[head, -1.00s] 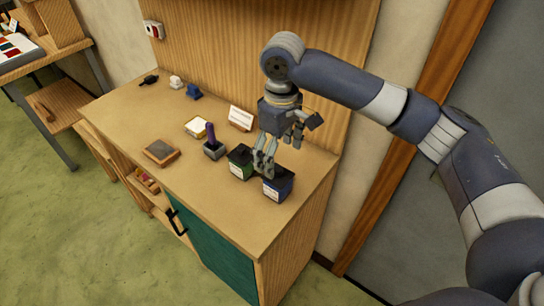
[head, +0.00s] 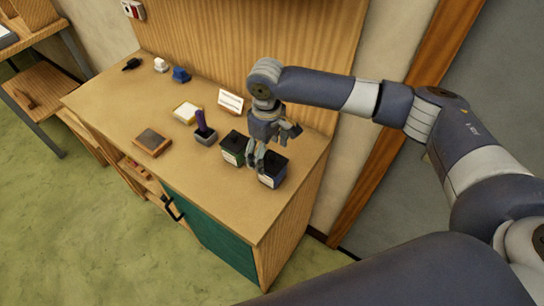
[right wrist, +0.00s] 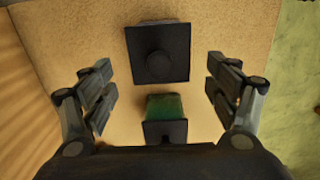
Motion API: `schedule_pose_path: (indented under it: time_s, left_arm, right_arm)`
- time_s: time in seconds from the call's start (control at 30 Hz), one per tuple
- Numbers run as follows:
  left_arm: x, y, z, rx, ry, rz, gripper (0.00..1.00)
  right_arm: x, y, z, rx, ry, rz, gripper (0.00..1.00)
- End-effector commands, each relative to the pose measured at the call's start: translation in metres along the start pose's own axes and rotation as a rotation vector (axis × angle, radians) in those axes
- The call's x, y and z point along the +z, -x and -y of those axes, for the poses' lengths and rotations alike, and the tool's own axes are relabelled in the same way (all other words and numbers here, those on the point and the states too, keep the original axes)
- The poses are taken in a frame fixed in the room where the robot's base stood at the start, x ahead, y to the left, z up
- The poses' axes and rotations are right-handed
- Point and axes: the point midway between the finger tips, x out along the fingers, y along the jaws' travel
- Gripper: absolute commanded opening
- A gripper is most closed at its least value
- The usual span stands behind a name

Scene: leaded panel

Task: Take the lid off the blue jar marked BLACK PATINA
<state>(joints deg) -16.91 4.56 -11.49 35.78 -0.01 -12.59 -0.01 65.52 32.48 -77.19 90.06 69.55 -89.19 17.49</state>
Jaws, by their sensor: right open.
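The blue jar (head: 272,171) stands near the right end of the worktop, with a square black lid and a pale label too small to read. In the right wrist view its black lid (right wrist: 158,54) with a round knob appears at the top middle. A similar jar with a green body (head: 232,149) stands to its left; it also shows in the right wrist view (right wrist: 164,106), low in the middle. My right gripper (head: 270,150) is open and empty, pointing down at the jars, its fingers (right wrist: 160,95) spread wide either side. My left gripper is out of view.
A grey holder with a purple-handled tool (head: 204,133), a framed dark pad (head: 152,142), a yellowish pad (head: 187,112) and a white card (head: 231,102) lie left of the jars. A wooden back panel (head: 210,50) rises behind.

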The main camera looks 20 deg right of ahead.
Motion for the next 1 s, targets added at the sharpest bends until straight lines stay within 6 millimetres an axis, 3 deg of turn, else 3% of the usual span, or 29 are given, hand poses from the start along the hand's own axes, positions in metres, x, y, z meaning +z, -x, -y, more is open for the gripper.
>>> schedule_pose_path:
  time_s: [0.33,0.5,0.7,1.0]
  left_arm:
    - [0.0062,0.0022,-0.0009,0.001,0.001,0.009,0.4]
    - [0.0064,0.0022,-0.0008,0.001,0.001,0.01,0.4]
    - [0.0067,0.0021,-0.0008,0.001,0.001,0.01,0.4]
    - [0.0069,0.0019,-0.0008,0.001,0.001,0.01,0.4]
  right_arm:
    - [-0.0002,-0.0091,0.0003,0.0,0.001,-0.001,0.79]
    - [-0.0002,-0.0088,0.0004,0.0,0.001,-0.001,0.4]
    - [0.0005,-0.0099,0.0004,0.0,0.001,0.001,0.04]
    - [0.0014,-0.0114,0.0011,-0.001,0.001,0.004,0.03]
